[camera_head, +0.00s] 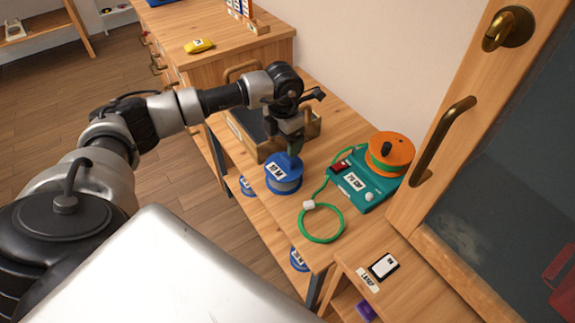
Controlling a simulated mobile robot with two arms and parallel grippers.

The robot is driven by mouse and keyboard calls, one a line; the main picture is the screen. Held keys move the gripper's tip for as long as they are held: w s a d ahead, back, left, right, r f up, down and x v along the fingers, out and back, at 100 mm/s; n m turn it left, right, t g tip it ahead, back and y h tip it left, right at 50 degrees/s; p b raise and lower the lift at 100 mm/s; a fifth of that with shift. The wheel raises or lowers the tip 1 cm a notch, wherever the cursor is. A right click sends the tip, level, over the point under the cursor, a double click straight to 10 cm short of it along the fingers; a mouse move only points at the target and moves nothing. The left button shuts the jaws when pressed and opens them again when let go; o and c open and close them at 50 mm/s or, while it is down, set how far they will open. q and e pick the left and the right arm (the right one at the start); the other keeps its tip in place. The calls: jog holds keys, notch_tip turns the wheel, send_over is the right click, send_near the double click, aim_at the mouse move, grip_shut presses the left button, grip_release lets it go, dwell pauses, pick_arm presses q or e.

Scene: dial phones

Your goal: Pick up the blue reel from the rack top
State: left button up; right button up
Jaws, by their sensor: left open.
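A blue reel (283,181) with a white label on its side stands on the wooden rack top (300,212). My left gripper (294,153) points down right above the reel, over its top hub. The jaws are open, and the fingers overlap the top of the reel in this view. I cannot tell whether they touch it. My right gripper is out of the frame.
A teal box (362,188) with an orange reel (390,152) stands to the right; a green cable loop (322,222) lies before it. A wooden tray (306,126) sits behind the blue reel. A cabinet door handle (441,140) stands out at right.

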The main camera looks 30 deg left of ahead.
aim_at(286, 159)
pick_arm(q)
notch_tip(286, 159, down, 2)
jog(key=shift+f, duration=0.25)
jog(key=f, duration=0.5)
jog(key=shift+w+d+f, duration=0.15)
jog(key=shift+w+f, duration=0.1)
jog(key=shift+f, duration=0.15)
grip_shut()
